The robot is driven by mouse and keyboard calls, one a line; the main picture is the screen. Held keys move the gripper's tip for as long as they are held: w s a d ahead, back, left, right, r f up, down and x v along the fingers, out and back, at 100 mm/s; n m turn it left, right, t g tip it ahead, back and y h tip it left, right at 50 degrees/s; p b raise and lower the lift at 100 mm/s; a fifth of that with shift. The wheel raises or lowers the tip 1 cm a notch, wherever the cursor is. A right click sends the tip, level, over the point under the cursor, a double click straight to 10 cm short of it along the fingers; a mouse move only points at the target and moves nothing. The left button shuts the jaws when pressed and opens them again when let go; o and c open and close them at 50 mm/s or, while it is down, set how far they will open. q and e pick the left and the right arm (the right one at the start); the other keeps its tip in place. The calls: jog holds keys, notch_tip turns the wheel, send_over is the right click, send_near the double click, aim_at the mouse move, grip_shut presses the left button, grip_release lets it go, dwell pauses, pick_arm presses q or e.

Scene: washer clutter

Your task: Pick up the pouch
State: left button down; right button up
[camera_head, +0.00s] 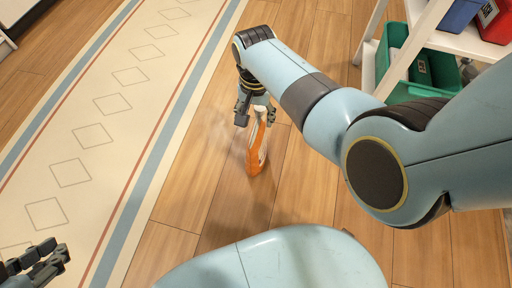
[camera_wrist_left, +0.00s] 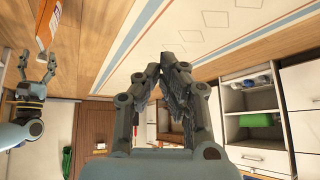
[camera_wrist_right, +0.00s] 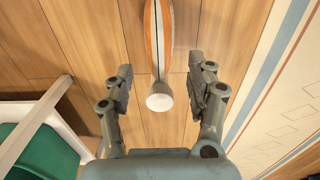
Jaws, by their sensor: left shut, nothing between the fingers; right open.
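The pouch (camera_head: 257,150) is orange and white with a white cap. It stands upright on the wood floor, below my right gripper (camera_head: 256,114). In the right wrist view, the pouch (camera_wrist_right: 157,35) points its cap toward the camera. The cap sits between the two spread fingers of my right gripper (camera_wrist_right: 160,75), with a gap on each side. The pouch (camera_wrist_left: 44,24) also shows at the top left of the left wrist view. My left gripper (camera_head: 52,258) is at the bottom left of the head view, away from the pouch. Its fingers (camera_wrist_left: 164,65) are shut and empty.
A patterned rug (camera_head: 97,120) lies left of the pouch. A white shelf (camera_head: 445,36) with a green bin (camera_head: 425,80), a blue bin (camera_head: 458,14) and a red bin (camera_head: 496,20) stands at the upper right. The floor around the pouch is clear.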

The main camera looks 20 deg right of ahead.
aim_at(257, 125)
pick_arm(q)
jog(key=shift+f+t, duration=0.5)
jog(key=shift+f, duration=0.05)
pick_arm(e)
jog(key=shift+f, duration=0.45)
jog(key=shift+s+f+b, duration=0.1)
jog(key=shift+f+b, duration=0.85)
jog(key=shift+b, duration=0.25)
jog(key=shift+d+f+b, duration=0.1)
jog(key=shift+f+b, duration=0.7)
jog(key=shift+b, duration=0.05)
jog(key=shift+f+b, duration=0.8)
jog(key=shift+b, duration=0.05)
pick_arm(q)
jog(key=w+d+r+m+t+h, duration=0.1)
jog(key=w+d+r+t, duration=0.1)
jog(key=w+r+t, duration=0.6)
notch_tip(257, 125, up, 4)
jog(key=t, duration=0.2)
jog(key=shift+f+m+t+h, duration=0.15)
jog(key=shift+m+t+h, duration=0.15)
jog(key=shift+h, duration=0.1)
pick_arm(e)
grip_shut()
pick_arm(q)
jog(key=shift+w, duration=0.1)
